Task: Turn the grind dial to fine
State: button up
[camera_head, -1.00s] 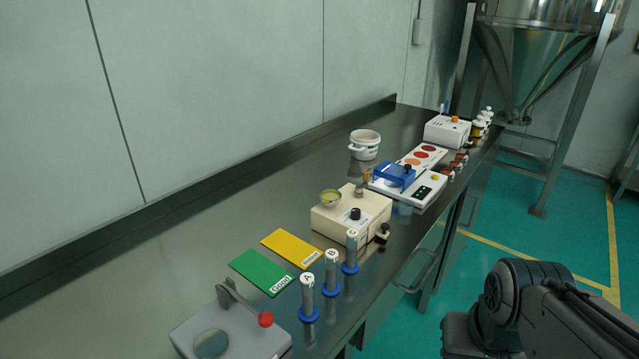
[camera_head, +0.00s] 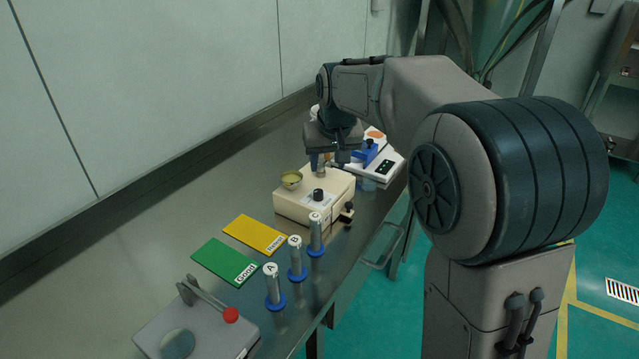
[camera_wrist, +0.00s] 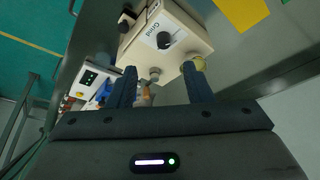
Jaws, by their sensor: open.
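The grinder is a beige box (camera_head: 288,207) on the steel bench, with a small bowl (camera_head: 291,180) at its top left. Its black grind dial (camera_head: 318,195) sits on a white label. In the wrist view the dial (camera_wrist: 165,40) shows beside the word "Grind"; its setting is too small to read. My gripper (camera_head: 328,158) hangs above and behind the grinder, fingers down. In the wrist view my gripper (camera_wrist: 160,70) is open, with nothing held between its fingers. The dial lies beyond the fingertips, apart from them.
Vials A (camera_head: 274,290), B (camera_head: 297,260) and a third one (camera_head: 315,235) stand near the front edge. Green (camera_head: 222,262) and yellow (camera_head: 255,234) cards lie left of them. A grey device with a red knob (camera_head: 231,314) is nearest. A white scale (camera_head: 385,172) stands beyond the grinder.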

aim_at(318, 192)
jog(key=x, duration=0.9)
jog(key=w+p+x, duration=0.1)
jog(key=x, duration=0.4)
jog(key=shift+w+a+r, duration=0.1)
jog(key=shift+w+a, duration=0.1)
jog(key=shift+a, duration=0.2)
